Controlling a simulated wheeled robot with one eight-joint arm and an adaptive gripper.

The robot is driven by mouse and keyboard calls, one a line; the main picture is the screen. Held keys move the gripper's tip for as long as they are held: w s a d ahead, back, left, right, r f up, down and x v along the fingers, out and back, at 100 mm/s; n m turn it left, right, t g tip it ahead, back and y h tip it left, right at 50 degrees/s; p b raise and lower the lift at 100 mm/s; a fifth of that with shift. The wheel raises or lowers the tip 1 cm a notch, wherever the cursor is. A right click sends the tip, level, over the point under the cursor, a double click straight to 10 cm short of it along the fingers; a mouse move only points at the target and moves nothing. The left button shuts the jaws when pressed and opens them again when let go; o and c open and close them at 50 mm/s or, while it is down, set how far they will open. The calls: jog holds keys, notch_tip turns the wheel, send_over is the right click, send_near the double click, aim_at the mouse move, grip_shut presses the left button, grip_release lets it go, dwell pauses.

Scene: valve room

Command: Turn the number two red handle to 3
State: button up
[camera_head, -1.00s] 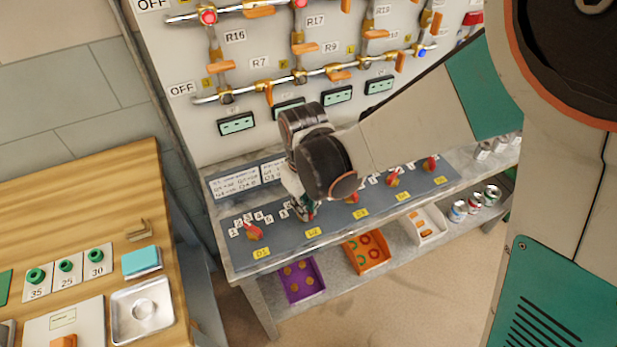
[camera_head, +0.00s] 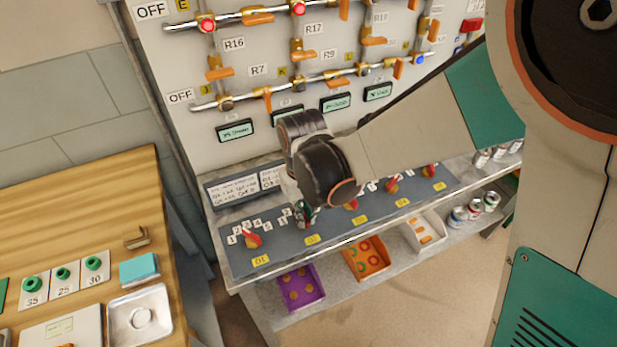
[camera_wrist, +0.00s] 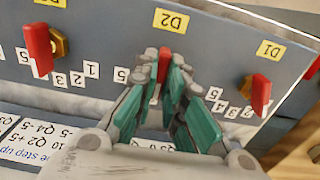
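The D2 red handle (camera_wrist: 164,64) stands on the sloped grey panel (camera_head: 283,236), just below the yellow D2 label (camera_wrist: 172,20) in the wrist view. My gripper (camera_wrist: 164,68) has one finger on each side of this handle. The fingers look closed on it, with no clear gap. In the head view my gripper (camera_head: 307,213) is at the D2 place, and my wrist partly covers it. The fingers hide most of the D2 number tags, so I cannot read which number the handle points to.
The D1 red handle (camera_wrist: 261,94) and another red handle (camera_wrist: 38,48) stand on either side of my gripper. Purple (camera_head: 300,290) and orange (camera_head: 367,260) trays sit on the shelf below. A wooden table (camera_head: 80,220) is at the left. Pipes with valves run along the wall.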

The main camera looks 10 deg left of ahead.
jog(key=o, duration=0.3)
